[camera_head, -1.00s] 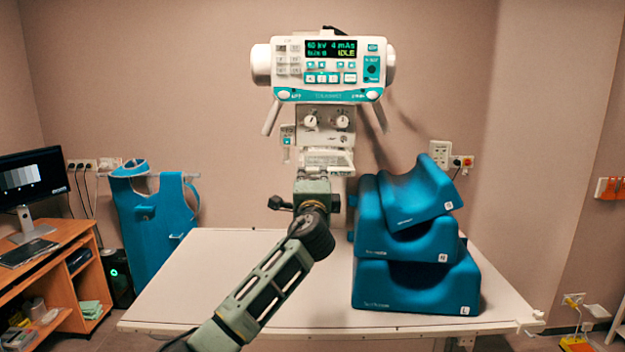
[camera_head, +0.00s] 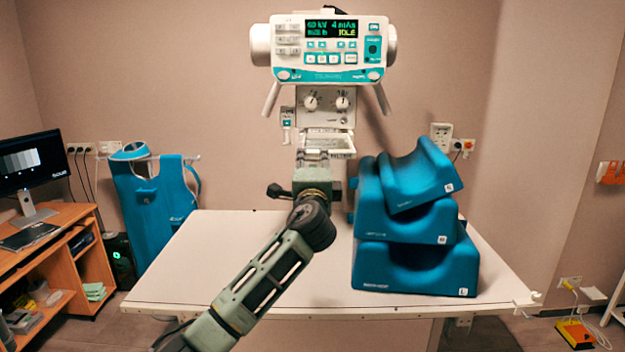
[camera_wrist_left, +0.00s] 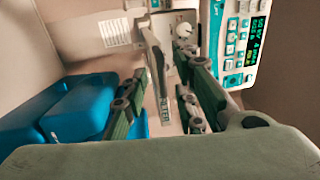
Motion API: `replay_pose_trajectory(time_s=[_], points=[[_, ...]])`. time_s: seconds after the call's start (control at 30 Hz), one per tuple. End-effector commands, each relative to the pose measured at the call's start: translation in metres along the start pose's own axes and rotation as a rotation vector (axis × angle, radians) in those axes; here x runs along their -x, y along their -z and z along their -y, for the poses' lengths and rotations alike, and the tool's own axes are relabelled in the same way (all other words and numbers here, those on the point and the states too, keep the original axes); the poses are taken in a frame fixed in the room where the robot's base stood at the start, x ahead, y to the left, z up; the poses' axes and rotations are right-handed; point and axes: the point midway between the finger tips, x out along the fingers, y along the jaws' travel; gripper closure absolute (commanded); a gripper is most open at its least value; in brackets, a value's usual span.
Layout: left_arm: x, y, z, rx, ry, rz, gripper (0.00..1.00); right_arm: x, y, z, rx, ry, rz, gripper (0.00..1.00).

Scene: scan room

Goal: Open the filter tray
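The filter tray (camera_head: 330,141) is a pale slab with a FILTER label, under the two-knob collimator box (camera_head: 326,103). In the left wrist view its labelled front bar (camera_wrist_left: 160,85) lies between my finger pads. My left gripper (camera_head: 313,157) is just in front of the tray, seen from behind. In the left wrist view the gripper (camera_wrist_left: 165,100) is open, with a finger on each side of the bar and visible gaps. The tray looks pushed in, but my gripper partly covers it. My right gripper is not in view.
The control console (camera_head: 330,50) hangs above with handles angled down. Blue foam supports (camera_head: 415,265) are stacked on the table (camera_head: 200,270), close to the right of my left gripper. A desk with a monitor (camera_head: 30,165) is at the left. The table's left side is clear.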

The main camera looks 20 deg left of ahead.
Motion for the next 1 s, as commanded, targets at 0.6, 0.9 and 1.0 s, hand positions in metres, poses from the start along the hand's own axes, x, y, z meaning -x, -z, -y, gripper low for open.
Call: replay_pose_trajectory(time_s=[0.6, 0.9, 1.0], points=[[0.091, 0.0, 0.0, 0.0, 0.001, 0.0, 0.74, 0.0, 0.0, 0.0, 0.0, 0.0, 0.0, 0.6], [0.095, 0.0, 0.001, -0.001, 0.001, 0.001, 0.74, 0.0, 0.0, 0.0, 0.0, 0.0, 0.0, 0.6], [0.094, 0.0, 0.0, 0.0, 0.0, 0.0, 0.74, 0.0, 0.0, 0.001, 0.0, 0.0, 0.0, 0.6]])
